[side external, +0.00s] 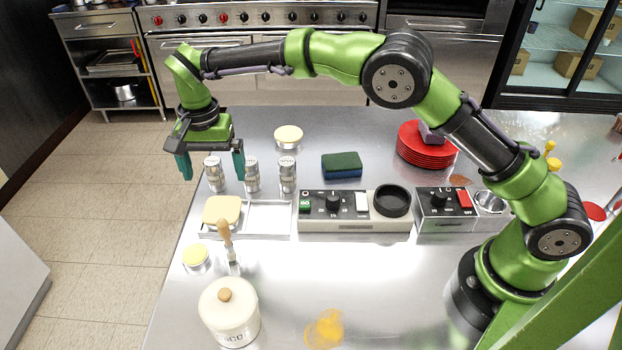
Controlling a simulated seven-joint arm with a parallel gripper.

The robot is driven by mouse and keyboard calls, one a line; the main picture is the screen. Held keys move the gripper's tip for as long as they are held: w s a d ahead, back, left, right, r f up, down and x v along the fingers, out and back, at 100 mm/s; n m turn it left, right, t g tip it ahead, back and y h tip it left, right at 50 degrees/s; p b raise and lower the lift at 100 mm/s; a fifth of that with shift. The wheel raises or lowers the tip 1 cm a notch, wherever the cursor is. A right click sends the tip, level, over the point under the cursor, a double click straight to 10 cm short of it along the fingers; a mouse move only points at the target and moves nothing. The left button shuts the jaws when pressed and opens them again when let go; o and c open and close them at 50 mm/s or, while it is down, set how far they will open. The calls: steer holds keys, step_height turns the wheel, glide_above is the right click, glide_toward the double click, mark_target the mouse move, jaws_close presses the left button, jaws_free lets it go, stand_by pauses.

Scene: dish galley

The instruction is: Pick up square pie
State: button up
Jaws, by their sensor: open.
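The square pie (222,210), a pale yellow rounded square, sits at the left end of a shallow metal tray (268,216) on the steel counter. The tray's right part is bare. My gripper (212,168) is above the far left part of the counter, behind and above the pie in the picture. Its two teal fingers point down and are wide apart, with nothing held. A silver shaker (213,174) shows between the fingers in the picture; I cannot tell how near it is in depth.
More shakers (288,174) stand near my gripper. Round yellow-topped tins (288,138) (196,258), a brush (228,246), a cream canister (229,312), a sponge (342,165), control boxes (345,225) and red plates (425,150) stand around. An orange spill (324,328) lies on the front counter.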

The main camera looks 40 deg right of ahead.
mark_target(221, 208)
step_height(221, 208, down, 10)
steer(key=shift+w+a+f, duration=0.15)
steer(key=shift+f, duration=0.05)
stand_by(0.3)
steer(key=shift+c, duration=0.5)
